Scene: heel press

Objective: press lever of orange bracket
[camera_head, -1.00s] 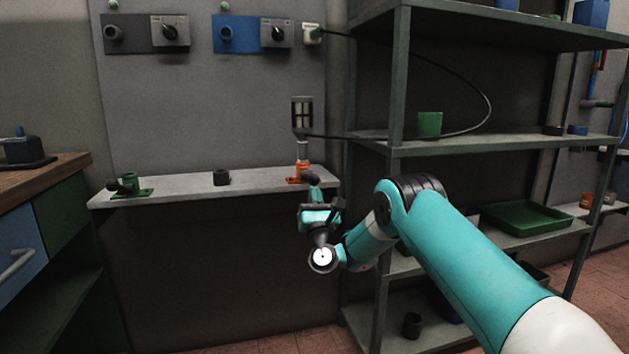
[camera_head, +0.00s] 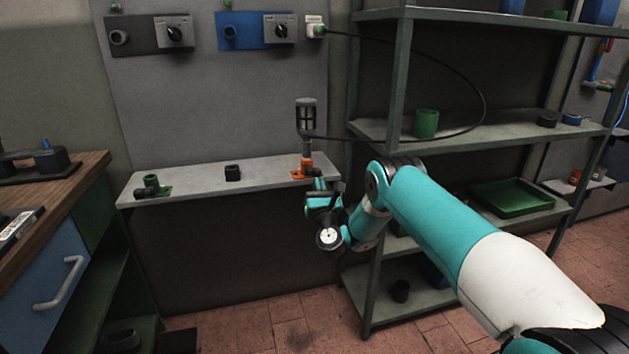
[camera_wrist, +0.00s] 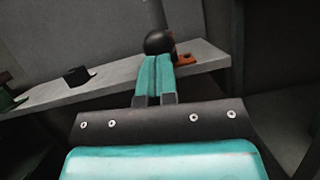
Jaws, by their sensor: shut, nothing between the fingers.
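The orange bracket (camera_head: 298,174) stands at the right end of the narrow wall ledge and holds an upright grey lamp-like device (camera_head: 306,118) with a black cable. Its lever ends in a black ball knob (camera_wrist: 157,42), partly hidden by my fingers in the wrist view; there the bracket's orange foot (camera_wrist: 184,60) shows just right of the knob. My gripper (camera_wrist: 155,58) is shut and empty. Its teal fingertips are at the knob's near side and appear to meet it; I cannot tell whether they press on it. In the head view my gripper (camera_head: 318,186) is just in front of the bracket.
The ledge (camera_head: 205,182) also carries a black block (camera_head: 232,173) and a green bracket (camera_head: 152,187) at its left end. A metal shelf unit (camera_head: 386,130) stands close on the right, by my arm. A workbench (camera_head: 60,185) is at left. Floor below is open.

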